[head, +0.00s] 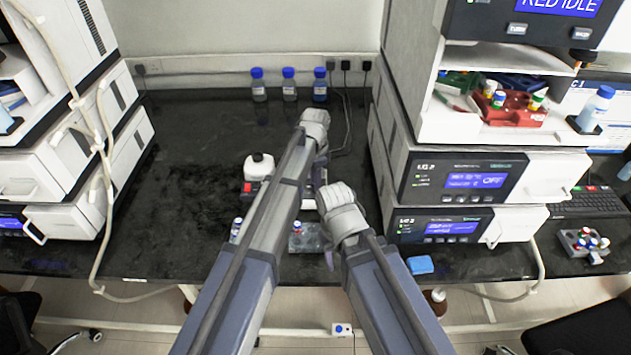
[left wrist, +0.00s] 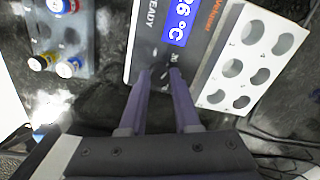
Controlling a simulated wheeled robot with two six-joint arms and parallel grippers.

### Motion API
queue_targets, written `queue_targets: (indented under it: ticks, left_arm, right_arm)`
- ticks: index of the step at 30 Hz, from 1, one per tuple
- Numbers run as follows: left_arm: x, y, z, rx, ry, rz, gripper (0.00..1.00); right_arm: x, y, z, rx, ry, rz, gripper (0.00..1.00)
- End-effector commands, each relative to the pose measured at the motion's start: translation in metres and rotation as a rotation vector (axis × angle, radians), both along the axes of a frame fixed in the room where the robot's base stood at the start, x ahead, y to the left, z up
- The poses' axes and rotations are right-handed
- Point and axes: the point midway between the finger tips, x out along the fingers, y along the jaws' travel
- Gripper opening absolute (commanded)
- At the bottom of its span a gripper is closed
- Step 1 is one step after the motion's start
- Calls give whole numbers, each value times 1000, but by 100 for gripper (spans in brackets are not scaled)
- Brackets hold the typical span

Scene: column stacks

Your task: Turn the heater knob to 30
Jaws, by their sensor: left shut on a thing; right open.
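The heater (left wrist: 148,42) shows in the left wrist view as a dark panel with a lit blue display reading about 26 °C and the word READY. Its knob is small and mostly hidden between the fingertips of my left gripper (left wrist: 164,72), which is shut on it. A mark like 30 is printed beside the right fingertip. In the head view my left gripper (head: 320,168) is at the heater, which my arm largely covers. My right gripper (head: 329,256) is open and empty, lower and nearer the front edge of the bench.
A white block with numbered holes (left wrist: 238,84) lies beside the heater panel. A grey rack (left wrist: 84,28) with capped vials stands left.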

Motion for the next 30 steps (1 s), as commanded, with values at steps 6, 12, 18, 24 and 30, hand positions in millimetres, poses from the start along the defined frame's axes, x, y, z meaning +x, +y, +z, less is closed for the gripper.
queue_targets:
  ticks: [6,12,18,24,30]
  left_arm:
    - [0,0,0,0,0,-62,0]
    - [0,0,0,0,0,-82,0]
    - [0,0,0,0,1,-84,0]
    - [0,0,0,0,1,-84,35]
    - [0,0,0,0,0,-83,58]
  right_arm:
    - [0,0,0,0,0,0,50]
    - [0,0,0,0,0,0,50]
    - [0,0,0,0,0,0,50]
    - [0,0,0,0,0,0,50]
    - [0,0,0,0,0,0,50]
